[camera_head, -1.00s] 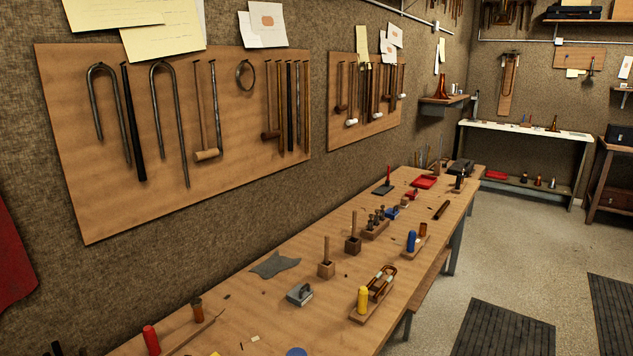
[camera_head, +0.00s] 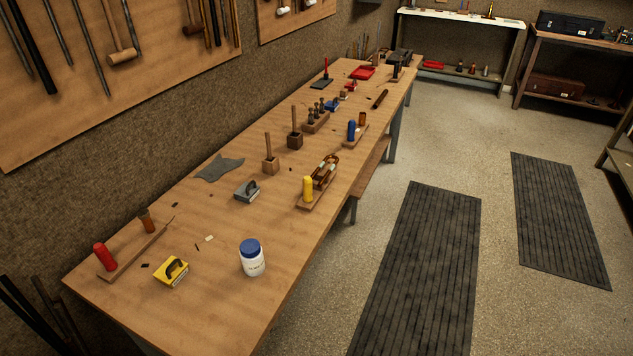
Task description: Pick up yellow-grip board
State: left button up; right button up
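The yellow-grip board (camera_head: 312,205) lies on the long wooden workbench (camera_head: 215,262), near its right edge at mid-length. Its upright yellow grip (camera_head: 308,188) stands at the near end of a flat wooden base. A brown looped piece with pale patches (camera_head: 325,172) sits on the far part of the base. Neither of my grippers is in view.
A grey-handled block (camera_head: 247,191) is left of the board. A blue-grip board (camera_head: 352,131) stands farther back. Floor mats (camera_head: 420,265) lie right.

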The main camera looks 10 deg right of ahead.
aim_at(314, 189)
jog(key=i+l+u, duration=0.1)
jog(key=i+l, duration=0.55)
jog(key=i+l+u, duration=0.1)
jog(key=i+l, duration=0.55)
jog(key=i+l+u, duration=0.1)
jog(key=i+l, duration=0.5)
jog(key=l, duration=0.2)
